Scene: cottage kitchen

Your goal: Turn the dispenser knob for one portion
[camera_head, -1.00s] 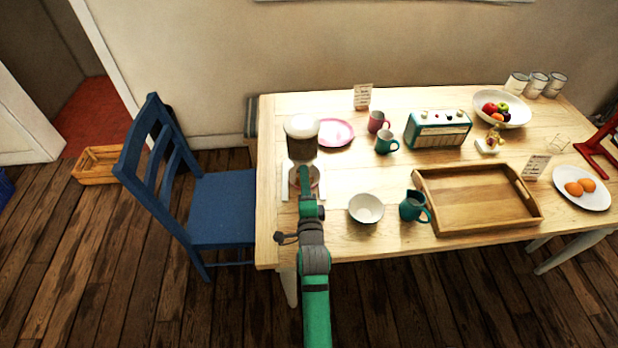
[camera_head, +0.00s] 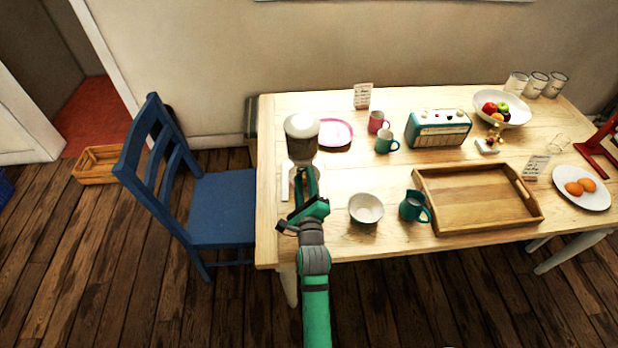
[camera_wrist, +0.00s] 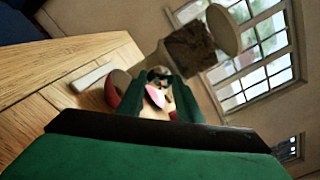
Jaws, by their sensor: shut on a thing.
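The dispenser (camera_head: 301,142) stands at the table's left end, with a white lid and a dark brown-filled hopper. In the wrist view the dispenser (camera_wrist: 192,47) looks tilted because my wrist is rolled. My gripper (camera_head: 305,180) is at the front of the dispenser, below the hopper. In the wrist view, my gripper (camera_wrist: 157,95) has its green fingers on either side of the small dark knob (camera_wrist: 158,75) and is shut on it. The knob is mostly hidden by the fingers. A reddish bowl (camera_wrist: 117,92) shows low beside the fingers, near a pale base bar.
A white bowl (camera_head: 366,209) and a teal jug (camera_head: 413,207) stand right of my arm. A wooden tray (camera_head: 430,215) lies beyond them. A pink plate (camera_head: 336,133), mugs and a radio (camera_head: 438,130) stand behind. A blue chair (camera_head: 222,208) is at the left.

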